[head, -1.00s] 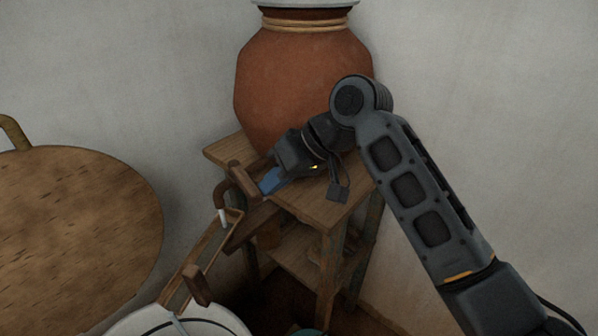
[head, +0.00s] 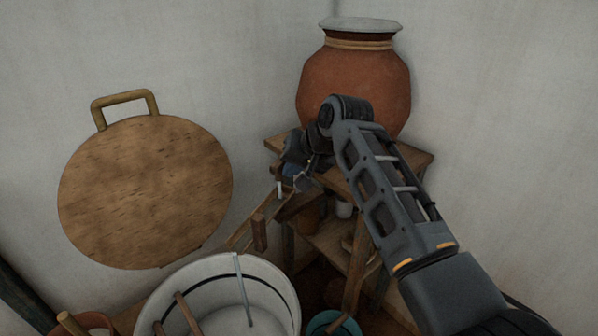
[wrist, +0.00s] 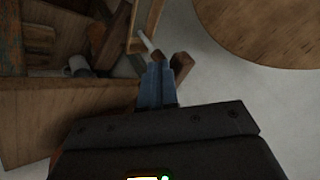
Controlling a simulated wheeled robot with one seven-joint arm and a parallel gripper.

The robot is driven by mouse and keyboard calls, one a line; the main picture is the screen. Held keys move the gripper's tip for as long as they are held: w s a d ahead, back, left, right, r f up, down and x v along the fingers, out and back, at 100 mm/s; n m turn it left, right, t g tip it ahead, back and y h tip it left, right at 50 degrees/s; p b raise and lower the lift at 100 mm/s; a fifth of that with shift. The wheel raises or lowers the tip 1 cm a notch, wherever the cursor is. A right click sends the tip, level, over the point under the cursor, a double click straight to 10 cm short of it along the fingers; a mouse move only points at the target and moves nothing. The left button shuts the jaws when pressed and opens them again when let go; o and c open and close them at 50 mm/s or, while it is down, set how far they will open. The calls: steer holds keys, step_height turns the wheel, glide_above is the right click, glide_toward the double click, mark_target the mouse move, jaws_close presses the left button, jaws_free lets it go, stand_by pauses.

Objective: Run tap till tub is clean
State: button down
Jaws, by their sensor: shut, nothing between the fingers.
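The white tub (head: 282,290) stands at the bottom of the head view, with a thin grey rod and wooden sticks in it; whether its inside is clean I cannot tell. A clay jar (head: 355,85) with a pale lid sits on the wooden stand. My gripper (head: 299,182) is in front of the jar at the stand's left edge. In the wrist view its blue fingers (wrist: 157,72) are shut and empty, close beside a wooden piece, perhaps the tap handle (wrist: 183,62). A short white streak (head: 279,188), perhaps water, shows above the wooden chute (head: 247,226). My arm hides the tap body.
A round wooden board (head: 145,190) with a handle leans on the wall at left. The stand's lower shelf (head: 328,238) holds a white cup (head: 344,209) and a brown pot. A teal bowl (head: 333,323) is at the bottom, right of the tub.

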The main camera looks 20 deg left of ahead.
steer(key=shift+s+a, duration=0.15)
steer(key=shift+a, duration=0.45)
steer(key=shift+r, duration=0.15)
